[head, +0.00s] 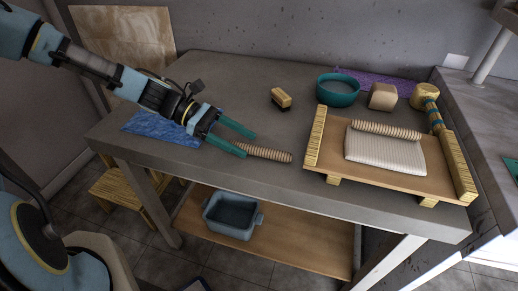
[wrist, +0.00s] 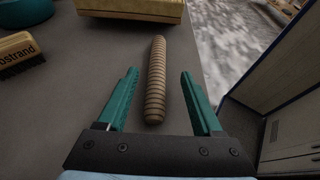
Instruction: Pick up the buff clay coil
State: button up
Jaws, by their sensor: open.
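A buff clay coil (head: 264,153), ridged and rod-shaped, lies on the grey table (head: 230,90) near its front edge. My gripper (head: 249,144) is open, with its two teal fingers at the coil's left end. In the wrist view the coil (wrist: 157,80) runs lengthwise away from me, its near end between the open fingers (wrist: 160,88) with a gap on both sides. I cannot tell how high the fingers are above the table. A second, similar ridged coil (head: 387,130) lies on a pale ribbed slab (head: 385,154) on the wooden board.
The wooden board (head: 330,165) with thick side rails stands right of the coil. A brush (head: 281,98), a teal bowl (head: 337,90), a tan block (head: 383,96) and a roller-like tool (head: 430,103) stand farther back. A blue cloth (head: 160,128) lies left. The table's front edge is close.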

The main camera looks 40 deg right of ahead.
aim_at(256, 147)
jog(key=x, duration=0.4)
jog(key=shift+d+p, duration=0.2)
jog(key=shift+p, duration=0.2)
jog(key=shift+c, duration=0.3)
jog(key=shift+r, duration=0.1)
grip_shut()
